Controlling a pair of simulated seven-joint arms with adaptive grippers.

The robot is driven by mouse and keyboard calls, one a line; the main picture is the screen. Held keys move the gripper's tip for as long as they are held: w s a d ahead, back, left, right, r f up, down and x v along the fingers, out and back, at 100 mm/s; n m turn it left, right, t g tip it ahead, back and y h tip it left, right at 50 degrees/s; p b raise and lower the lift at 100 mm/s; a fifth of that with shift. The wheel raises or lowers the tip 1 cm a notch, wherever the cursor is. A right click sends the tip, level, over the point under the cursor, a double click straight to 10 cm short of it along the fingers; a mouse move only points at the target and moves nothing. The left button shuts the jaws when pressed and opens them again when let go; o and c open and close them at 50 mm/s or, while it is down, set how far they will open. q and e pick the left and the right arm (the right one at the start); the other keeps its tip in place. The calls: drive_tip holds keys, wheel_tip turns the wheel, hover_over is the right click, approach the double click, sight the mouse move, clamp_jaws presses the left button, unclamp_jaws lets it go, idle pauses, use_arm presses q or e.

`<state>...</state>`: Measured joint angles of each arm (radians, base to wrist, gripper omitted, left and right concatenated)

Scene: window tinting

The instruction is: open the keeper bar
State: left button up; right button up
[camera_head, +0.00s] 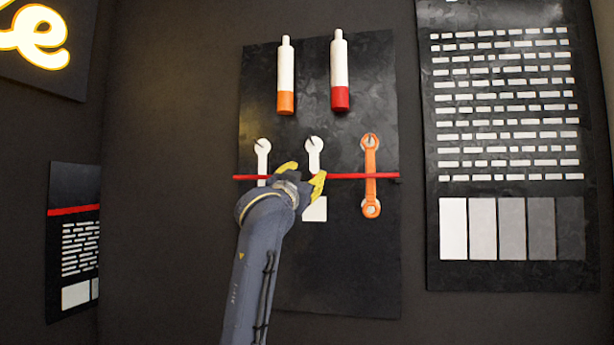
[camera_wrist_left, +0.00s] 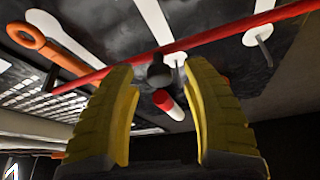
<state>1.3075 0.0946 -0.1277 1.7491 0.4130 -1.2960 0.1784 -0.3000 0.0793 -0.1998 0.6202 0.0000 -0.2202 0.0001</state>
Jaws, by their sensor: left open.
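The keeper bar is a thin red bar (camera_head: 345,176) running level across the black panel, in front of the wrenches. In the left wrist view the red bar (camera_wrist_left: 225,33) crosses diagonally just beyond the fingertips. My left gripper (camera_head: 303,176) is at the bar's middle-left part and hides a stretch of it. Its yellow fingers (camera_wrist_left: 163,75) are open. A dark round knob-like part (camera_wrist_left: 159,73) shows between the fingertips, close to the bar; I cannot tell whether it is fixed to it or touched. My right gripper is not in view.
An orange wrench (camera_head: 370,160) and white wrench shapes (camera_head: 263,150) are on the black panel (camera_head: 340,260). Two white bottle shapes, one orange-based (camera_head: 286,100) and one red-based (camera_head: 340,97), are above. A metal peg (camera_wrist_left: 265,52) sticks out near the bar. A dark sample board (camera_head: 510,275) is right.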

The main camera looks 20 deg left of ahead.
use_arm(q)
drive_tip(key=shift+w+r, duration=0.2)
drive_tip(key=shift+w, duration=0.35)
drive_tip(key=shift+o, duration=0.2)
clamp_jaws()
